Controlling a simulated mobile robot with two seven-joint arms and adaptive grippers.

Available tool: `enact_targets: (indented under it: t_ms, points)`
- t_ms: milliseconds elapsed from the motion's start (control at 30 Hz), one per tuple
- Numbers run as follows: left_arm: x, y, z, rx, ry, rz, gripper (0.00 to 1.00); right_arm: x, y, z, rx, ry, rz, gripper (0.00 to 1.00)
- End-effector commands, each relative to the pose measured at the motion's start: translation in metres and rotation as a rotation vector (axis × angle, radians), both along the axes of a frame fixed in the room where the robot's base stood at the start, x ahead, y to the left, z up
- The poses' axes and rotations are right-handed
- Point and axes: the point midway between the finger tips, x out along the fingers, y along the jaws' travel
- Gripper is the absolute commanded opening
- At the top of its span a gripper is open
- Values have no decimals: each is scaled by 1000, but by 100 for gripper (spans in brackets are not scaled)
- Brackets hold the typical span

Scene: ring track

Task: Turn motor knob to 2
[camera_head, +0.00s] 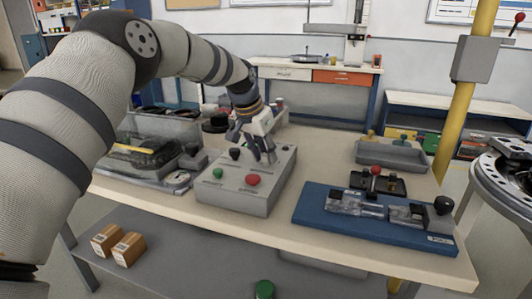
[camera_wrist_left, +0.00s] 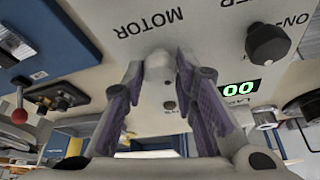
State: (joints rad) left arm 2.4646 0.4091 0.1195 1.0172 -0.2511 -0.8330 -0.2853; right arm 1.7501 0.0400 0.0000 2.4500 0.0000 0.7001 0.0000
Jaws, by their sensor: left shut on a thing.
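The grey control box (camera_head: 235,197) stands on the bench in the middle of the head view. My left gripper (camera_head: 265,157) comes down onto its top at the back right. In the left wrist view, which shows the box upside down, the fingers (camera_wrist_left: 158,75) are closed around a pale motor knob (camera_wrist_left: 158,62) beside the label MOTOR. The fingers partly hide the knob, and I cannot read its setting. A black knob (camera_wrist_left: 267,43) and a green display (camera_wrist_left: 240,87) reading 00 are on the same panel. The box also has a green button (camera_head: 218,173) and a red button (camera_head: 253,180).
A blue base with a clear fixture (camera_head: 360,223) lies to the right of the box. A grey tray (camera_head: 390,157) is behind it. A clear bin (camera_head: 150,160) with dark contents stands to the left. A yellow post (camera_head: 466,100) rises beyond the bench's right side.

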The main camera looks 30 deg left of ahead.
Motion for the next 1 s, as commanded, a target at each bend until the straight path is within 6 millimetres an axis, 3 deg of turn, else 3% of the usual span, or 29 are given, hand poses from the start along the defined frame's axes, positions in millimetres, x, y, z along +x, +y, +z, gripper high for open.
enact_targets:
  t_ms: [500,1000]
  points:
    - [1,2,-5,-2,4,-356,0,-20,0,-20,0,67,2,40]
    - [1,2,-2,-1,3,-451,0,-24,0,-24,0,83,3,40]
